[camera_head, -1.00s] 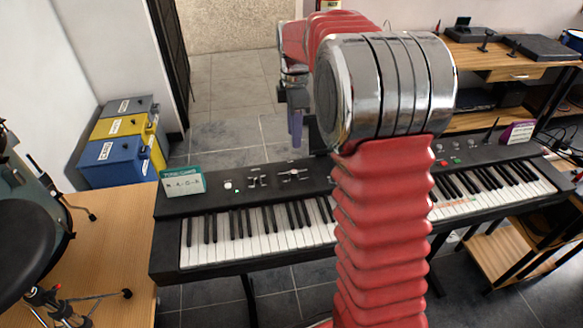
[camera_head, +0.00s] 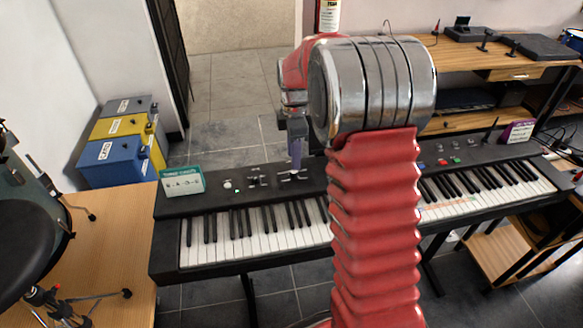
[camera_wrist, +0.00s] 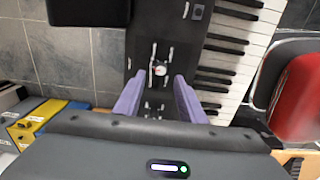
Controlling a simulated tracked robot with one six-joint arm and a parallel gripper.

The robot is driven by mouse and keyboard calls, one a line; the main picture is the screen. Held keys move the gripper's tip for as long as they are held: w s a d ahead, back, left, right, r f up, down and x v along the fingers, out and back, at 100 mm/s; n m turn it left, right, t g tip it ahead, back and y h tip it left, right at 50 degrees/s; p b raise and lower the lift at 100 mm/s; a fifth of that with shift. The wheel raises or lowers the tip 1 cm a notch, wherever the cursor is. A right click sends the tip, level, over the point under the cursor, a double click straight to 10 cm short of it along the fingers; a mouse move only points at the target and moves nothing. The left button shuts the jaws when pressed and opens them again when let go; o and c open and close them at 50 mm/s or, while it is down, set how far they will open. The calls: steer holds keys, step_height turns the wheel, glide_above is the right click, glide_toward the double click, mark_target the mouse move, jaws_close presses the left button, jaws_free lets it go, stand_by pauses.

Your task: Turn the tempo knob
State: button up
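The black keyboard (camera_head: 170,235) stands across the middle in the head view. A white round knob (camera_head: 227,184) is on the left of its panel; I cannot read which control is the tempo knob. My gripper (camera_head: 296,168) points down just over a slotted control with a white cap (camera_wrist: 159,70). In the wrist view, my gripper (camera_wrist: 156,88) is open, its purple fingers apart on either side of the panel controls. The white cap lies a little beyond the fingertips, roughly between them. Contact with the panel cannot be told. A second slotted control (camera_wrist: 153,108) shows between the fingers.
A green-and-white card (camera_head: 183,183) stands on the keyboard's left end, a purple sign (camera_head: 517,132) near its right end. Blue, yellow and grey boxes (camera_head: 122,142) stand at back left. A drum (camera_head: 25,245) is at left. Open floor (camera_head: 225,85) lies behind.

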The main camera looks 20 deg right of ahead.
mark_target(294, 173)
steer(key=shift+f, duration=2.7)
jaws_close()
steer(key=shift+a, duration=0.15)
